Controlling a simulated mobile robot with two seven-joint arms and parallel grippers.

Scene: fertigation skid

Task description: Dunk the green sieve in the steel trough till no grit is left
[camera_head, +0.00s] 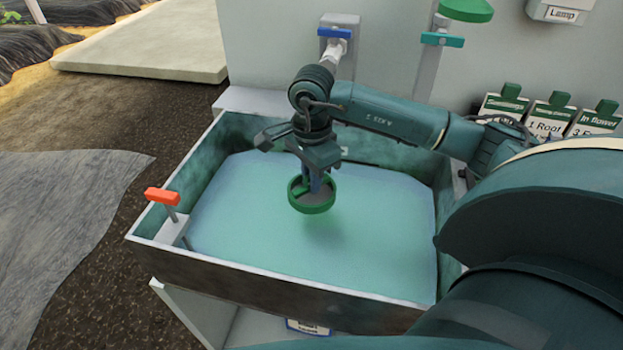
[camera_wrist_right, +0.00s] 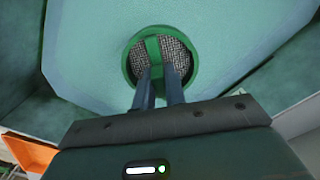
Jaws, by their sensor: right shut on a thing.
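The green sieve (camera_head: 311,206) is a round green ring with a grey mesh. My right gripper (camera_head: 318,182) is shut on its green crossbar and holds it over the steel trough (camera_head: 285,278). A soft shadow lies on the pale blue-green water just below the sieve, which looks a little above the surface. In the right wrist view the sieve (camera_wrist_right: 187,72) faces the camera, and its mesh shows a speckled grey texture; I cannot tell grit from mesh. The right gripper's fingers (camera_wrist_right: 160,85) meet at the crossbar. My left gripper is not in view.
An orange-red handle (camera_head: 162,196) stands at the trough's left corner. A blue-handled valve (camera_head: 334,33) and a teal-handled one (camera_head: 442,40) are on the wall behind. The water left of the sieve is clear.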

